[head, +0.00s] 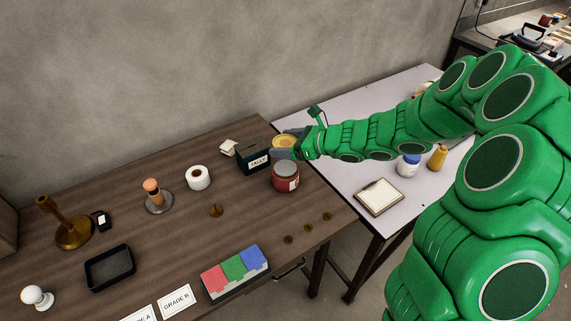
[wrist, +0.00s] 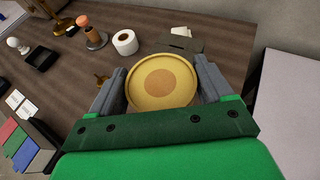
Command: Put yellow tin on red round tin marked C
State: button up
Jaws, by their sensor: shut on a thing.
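The yellow tin (wrist: 161,82) is round and sits between the two fingers of my gripper (wrist: 162,88) in the wrist view. In the head view the yellow tin (head: 284,141) shows at the end of my green arm, with my gripper (head: 283,147) shut on it. The red round tin (head: 286,177) stands upright on the brown table near its right end, below the yellow tin in the picture. It has a pale label; I cannot read a letter on it. In the wrist view the red tin is hidden. I cannot tell whether the two tins touch.
A dark tally box (head: 254,160) stands just left of the tins. A white roll (head: 198,178), a stamp (head: 154,194) and a black tray (head: 109,267) lie farther left. Colored blocks (head: 236,271) lie at the front edge. A grey table (head: 345,150) adjoins on the right.

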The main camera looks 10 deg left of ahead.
aim_at(286, 167)
jog(key=shift+f, duration=3.45)
jog(key=shift+f, duration=0.15)
jog(key=o, duration=1.2)
jog(key=v, duration=1.2)
